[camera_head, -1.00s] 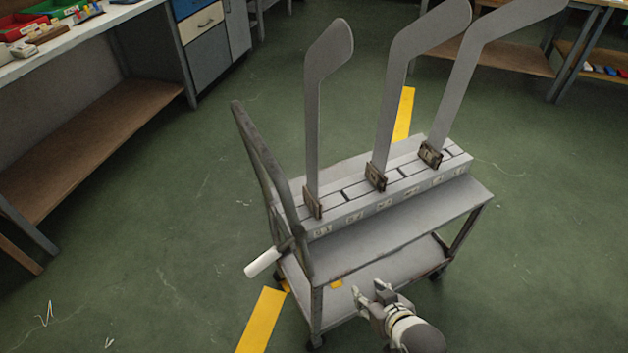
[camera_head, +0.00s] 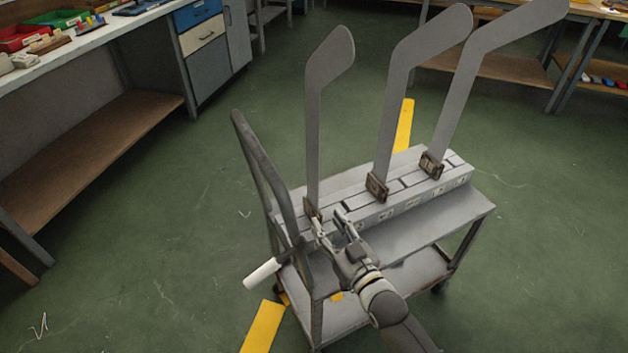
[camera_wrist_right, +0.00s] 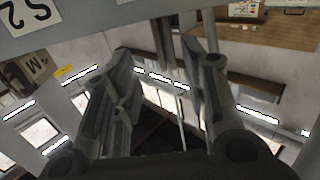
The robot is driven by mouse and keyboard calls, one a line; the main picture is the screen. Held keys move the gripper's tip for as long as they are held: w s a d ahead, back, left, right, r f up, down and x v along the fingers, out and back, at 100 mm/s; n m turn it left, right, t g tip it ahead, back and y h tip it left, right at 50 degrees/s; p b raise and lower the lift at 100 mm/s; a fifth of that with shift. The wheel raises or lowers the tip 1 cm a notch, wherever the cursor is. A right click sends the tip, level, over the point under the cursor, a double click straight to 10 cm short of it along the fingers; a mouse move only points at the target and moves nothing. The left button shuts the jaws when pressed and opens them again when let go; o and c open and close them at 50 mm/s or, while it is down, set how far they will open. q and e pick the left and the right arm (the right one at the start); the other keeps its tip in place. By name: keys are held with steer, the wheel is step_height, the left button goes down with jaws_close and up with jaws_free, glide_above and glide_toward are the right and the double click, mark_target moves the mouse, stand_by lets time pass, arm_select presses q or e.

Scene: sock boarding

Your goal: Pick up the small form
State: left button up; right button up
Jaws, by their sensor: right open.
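The small form (camera_head: 322,90) is the shortest of three flat grey upright forms with bent tops, at the left end of the rack on the cart. Its brown base block (camera_head: 310,209) sits in the rack. My right gripper (camera_head: 331,221) is open and empty, its fingertips just to the right of and in front of that base block. In the right wrist view the fingers (camera_wrist_right: 158,65) are spread apart; I cannot tell whether the grey strip behind them is the small form. My left gripper is not in view.
The medium form (camera_head: 395,100) and large form (camera_head: 460,95) stand to the right on the rack (camera_head: 405,203). A block marked M (camera_wrist_right: 32,70) shows in the right wrist view. The cart handle (camera_head: 265,170) rises close on the left. Green floor around the cart is clear.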

mark_target(320, 219)
steer(key=shift+a+b+x, duration=0.2)
steer(key=shift+b+x, duration=0.05)
steer(key=shift+x, duration=1.25)
steer(key=shift+a+b+x, duration=0.15)
steer(key=shift+b+x, duration=0.1)
steer(key=shift+x, duration=1.25)
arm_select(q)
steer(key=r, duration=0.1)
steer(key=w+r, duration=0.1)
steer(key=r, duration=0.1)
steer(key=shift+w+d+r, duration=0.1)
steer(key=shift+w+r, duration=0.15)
arm_select(e)
steer(key=shift+s+r, duration=0.1)
steer(key=shift+s, duration=0.05)
jaws_close()
